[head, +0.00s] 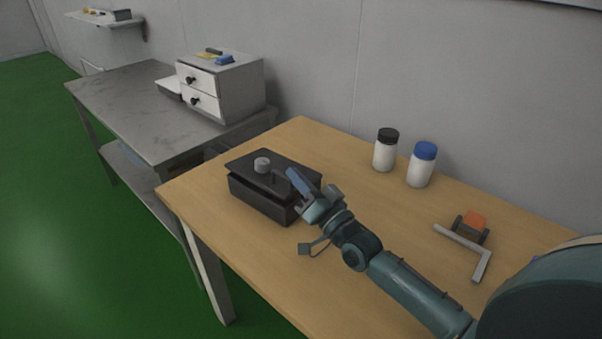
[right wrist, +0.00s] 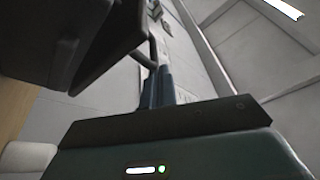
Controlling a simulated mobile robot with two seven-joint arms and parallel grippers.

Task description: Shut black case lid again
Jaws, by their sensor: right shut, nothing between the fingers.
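The black case (head: 258,196) stands on the wooden table near its left end. Its black lid (head: 254,158) lies over the top with a thin gap showing along the front, so it looks not fully flush. In the right wrist view, the fingers (right wrist: 158,86) are together, next to the dark case (right wrist: 62,40) at upper left. My left gripper is not in view.
A white bottle with a black cap (head: 385,150) and one with a blue cap (head: 421,165) stand at the back of the table (head: 330,150). An orange-and-black item (head: 471,226) lies by a grey L-shaped bar (head: 468,249). A drawer box (head: 225,88) stands on the grey bench (head: 120,105).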

